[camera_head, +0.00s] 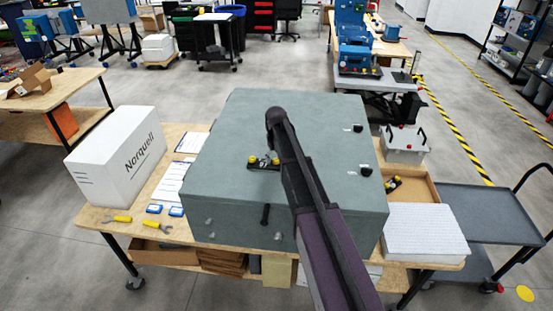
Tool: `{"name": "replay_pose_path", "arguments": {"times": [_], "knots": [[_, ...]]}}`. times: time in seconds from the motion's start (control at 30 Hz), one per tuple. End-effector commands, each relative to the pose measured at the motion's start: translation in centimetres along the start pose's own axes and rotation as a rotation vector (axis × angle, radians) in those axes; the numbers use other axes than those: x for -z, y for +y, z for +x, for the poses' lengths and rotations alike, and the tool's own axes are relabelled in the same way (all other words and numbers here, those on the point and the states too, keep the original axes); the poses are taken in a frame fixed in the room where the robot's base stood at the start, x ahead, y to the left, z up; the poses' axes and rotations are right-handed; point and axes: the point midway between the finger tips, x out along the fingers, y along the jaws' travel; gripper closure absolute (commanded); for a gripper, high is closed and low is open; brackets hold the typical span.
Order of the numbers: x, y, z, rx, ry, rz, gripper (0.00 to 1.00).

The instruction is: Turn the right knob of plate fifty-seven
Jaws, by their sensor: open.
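A small black plate (262,167) with two yellow knobs sits on the top of the large grey-green cabinet (225,205). Its left yellow knob (252,160) shows clear of my gripper. Its right yellow knob (276,161) is close beside my gripper and my arm. My gripper (270,151) hangs from the dark arm, just above and behind the plate, mostly small and dark. It is open, with nothing seen in it. I cannot tell whether it touches the right knob. No number on the plate is readable.
Two black fittings, upper (357,128) and lower (366,171), are on the cabinet's right side. A wooden tray (421,188) holds a similar black-and-yellow part. A white Norquell box (120,155), papers and yellow tools (122,218) lie left. White foam (425,232) lies right.

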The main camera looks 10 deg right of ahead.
Motion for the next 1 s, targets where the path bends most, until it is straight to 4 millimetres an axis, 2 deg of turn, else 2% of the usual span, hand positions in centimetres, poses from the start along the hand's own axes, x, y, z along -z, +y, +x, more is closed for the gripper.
{"name": "replay_pose_path", "arguments": {"times": [0.27,0.47,1.0], "knots": [[0.0,0.0,-0.2,0.0,0.0,-0.046,0.29],[0.0,0.0,-0.8,0.0,0.0,-0.19,0.29],[0.1,0.0,-3.2,0.0,0.0,-0.862,0.29]]}}
